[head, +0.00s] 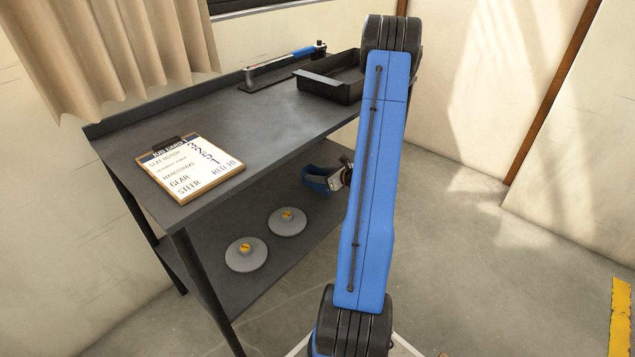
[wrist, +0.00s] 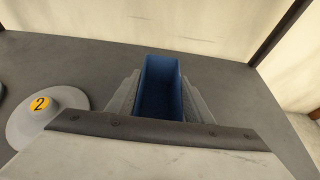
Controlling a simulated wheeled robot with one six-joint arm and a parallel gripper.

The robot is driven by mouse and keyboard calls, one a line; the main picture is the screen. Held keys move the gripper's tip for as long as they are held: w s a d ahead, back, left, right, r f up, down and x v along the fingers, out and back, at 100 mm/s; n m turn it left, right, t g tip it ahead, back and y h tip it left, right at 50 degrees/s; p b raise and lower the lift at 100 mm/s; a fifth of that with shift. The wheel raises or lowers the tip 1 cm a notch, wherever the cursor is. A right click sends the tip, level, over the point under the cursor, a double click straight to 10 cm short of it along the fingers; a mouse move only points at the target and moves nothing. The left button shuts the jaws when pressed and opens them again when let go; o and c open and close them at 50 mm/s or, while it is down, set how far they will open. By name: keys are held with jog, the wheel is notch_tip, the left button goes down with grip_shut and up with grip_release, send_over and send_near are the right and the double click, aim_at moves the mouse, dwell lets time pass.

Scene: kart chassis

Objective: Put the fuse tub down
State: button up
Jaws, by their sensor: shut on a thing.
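The fuse tub is a blue open-topped tub (wrist: 161,80), held between the two grey fingers of my gripper (wrist: 160,98) in the wrist view. In the head view the blue tub (head: 316,181) shows at the right part of the bench's lower shelf (head: 215,285), below the bench top. My gripper (head: 335,179) is shut on it there, partly hidden behind my arm. The tub looks roughly upright. I cannot tell whether its base touches the shelf.
Two grey discs with yellow labels (head: 246,254) (head: 287,221) lie on the lower shelf, left of the tub. The one nearer the tub is marked 2 (wrist: 45,112). A clipboard (head: 192,166), a black tray (head: 330,83) and a blue-handled tool (head: 285,65) lie on the bench top.

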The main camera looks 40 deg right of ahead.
jog(key=shift+f, duration=1.8)
jog(key=shift+f, duration=0.1)
jog(key=o, duration=1.2)
jog(key=shift+s+r, duration=0.2)
jog(key=shift+s, duration=0.1)
jog(key=v, duration=1.1)
jog(key=shift+s, duration=0.2)
